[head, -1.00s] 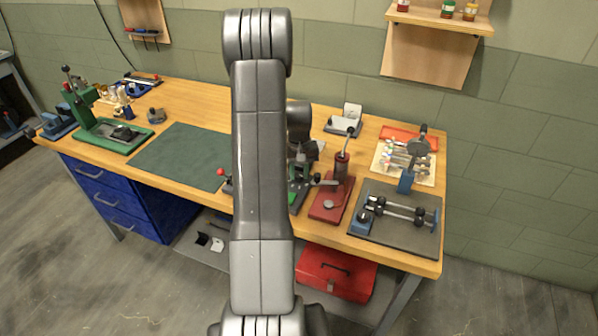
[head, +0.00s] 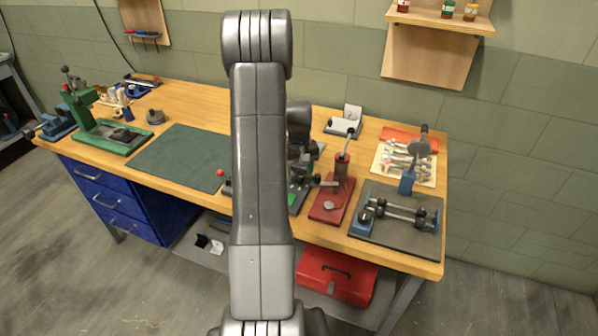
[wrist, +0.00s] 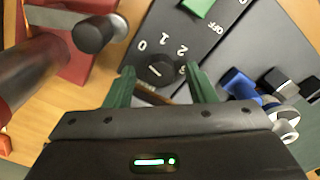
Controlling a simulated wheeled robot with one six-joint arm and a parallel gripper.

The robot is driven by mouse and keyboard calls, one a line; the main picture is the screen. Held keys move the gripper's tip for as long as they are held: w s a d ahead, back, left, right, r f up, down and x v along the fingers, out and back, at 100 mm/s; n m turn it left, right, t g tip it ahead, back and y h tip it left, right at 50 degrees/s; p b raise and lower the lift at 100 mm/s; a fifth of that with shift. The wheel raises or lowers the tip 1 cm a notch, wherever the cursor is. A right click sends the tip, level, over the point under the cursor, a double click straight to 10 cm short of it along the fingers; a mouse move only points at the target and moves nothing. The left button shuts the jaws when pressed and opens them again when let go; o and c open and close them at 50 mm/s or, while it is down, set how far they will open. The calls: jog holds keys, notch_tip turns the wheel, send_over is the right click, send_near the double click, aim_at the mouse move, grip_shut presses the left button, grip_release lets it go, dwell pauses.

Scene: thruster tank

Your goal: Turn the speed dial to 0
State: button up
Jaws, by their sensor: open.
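The speed dial (wrist: 155,73) is a round black knob with a small pale mark, on a dark panel (wrist: 160,20) with white numbers 0, 1, 2 and 3 around it. In the wrist view my gripper (wrist: 160,70) is open, with one green finger on each side of the dial. I cannot tell whether the fingers touch the knob, or exactly which number its mark points to. In the head view my arm hides the gripper and the dial.
A green switch (wrist: 198,6) marked OFF sits on the panel. A red-based press (head: 330,200) with a lever stands close on one side; its black knob (wrist: 93,34) is near my fingers. A dark plate with rods (head: 398,228) lies further right. The green mat (head: 178,157) is clear.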

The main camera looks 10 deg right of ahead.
aim_at(299, 176)
notch_tip(299, 176, up, 14)
jog(key=b, duration=0.2)
jog(key=shift+f, duration=0.2)
dwell(0.3)
notch_tip(299, 176, down, 14)
jog(key=shift+r+p, duration=0.15)
jog(key=shift+p, duration=0.9)
jog(key=shift+r+m, duration=0.1)
jog(key=shift+m, duration=0.3)
